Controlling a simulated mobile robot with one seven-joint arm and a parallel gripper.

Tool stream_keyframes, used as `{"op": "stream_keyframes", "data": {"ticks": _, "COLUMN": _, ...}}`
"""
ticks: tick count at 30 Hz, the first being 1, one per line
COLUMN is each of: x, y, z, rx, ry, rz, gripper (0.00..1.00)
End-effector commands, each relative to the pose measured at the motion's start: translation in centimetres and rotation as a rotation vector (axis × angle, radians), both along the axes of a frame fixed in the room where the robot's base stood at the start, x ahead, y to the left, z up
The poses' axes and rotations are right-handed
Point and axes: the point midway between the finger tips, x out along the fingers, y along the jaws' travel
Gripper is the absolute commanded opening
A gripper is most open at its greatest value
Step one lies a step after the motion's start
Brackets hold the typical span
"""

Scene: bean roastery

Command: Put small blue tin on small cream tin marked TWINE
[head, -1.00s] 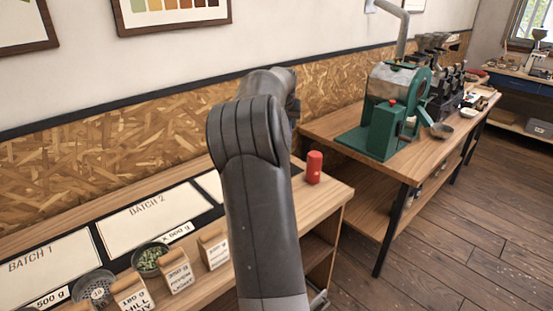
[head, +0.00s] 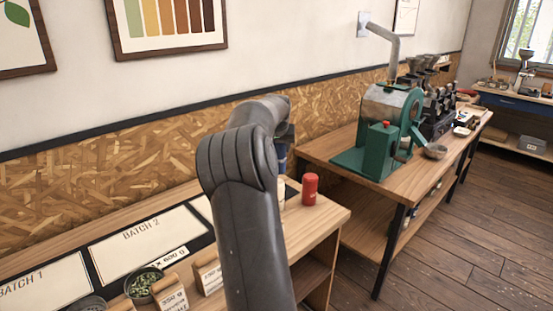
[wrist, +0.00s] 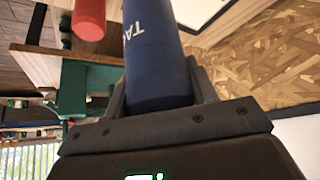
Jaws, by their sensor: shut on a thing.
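My gripper (wrist: 158,92) is shut on the small blue tin (wrist: 153,55), which fills the middle of the wrist view with part of its white lettering showing. In the head view a bit of dark blue (head: 282,153) shows below the end of my arm, most likely this tin, held above the bench. A narrow cream shape (head: 281,198) on the bench shows just right of my arm. It may be the small cream tin, but my arm hides most of it and no TWINE marking can be read.
A red tin (head: 310,188) stands near the bench's right end and also shows in the wrist view (wrist: 89,18). Batch cards (head: 148,236), a bowl of green beans (head: 143,281) and paper bags lie left. A green machine (head: 384,145) stands on the table beyond.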

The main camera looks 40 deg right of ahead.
Motion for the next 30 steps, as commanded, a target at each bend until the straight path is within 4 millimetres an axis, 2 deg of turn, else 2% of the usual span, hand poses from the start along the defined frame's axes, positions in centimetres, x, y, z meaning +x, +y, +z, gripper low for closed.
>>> {"op": "stream_keyframes", "data": {"ticks": 5, "x": 0.6, "y": 0.2, "z": -0.8, "rx": 0.0, "ry": 0.0, "rz": -0.001, "gripper": 0.22}}
{"op": "stream_keyframes", "data": {"ticks": 13, "x": 0.6, "y": 0.2, "z": -4.3, "rx": 0.0, "ry": 0.001, "rz": -0.001, "gripper": 0.22}}
{"op": "stream_keyframes", "data": {"ticks": 24, "x": 0.5, "y": 0.2, "z": -4.7, "rx": -0.001, "ry": 0.0, "rz": -0.001, "gripper": 0.22}}
{"op": "stream_keyframes", "data": {"ticks": 25, "x": 0.6, "y": 0.2, "z": -4.7, "rx": -0.001, "ry": 0.001, "rz": -0.001, "gripper": 0.54}}
{"op": "stream_keyframes", "data": {"ticks": 30, "x": 0.6, "y": 0.2, "z": -4.7, "rx": -0.001, "ry": 0.001, "rz": -0.001, "gripper": 0.68}}
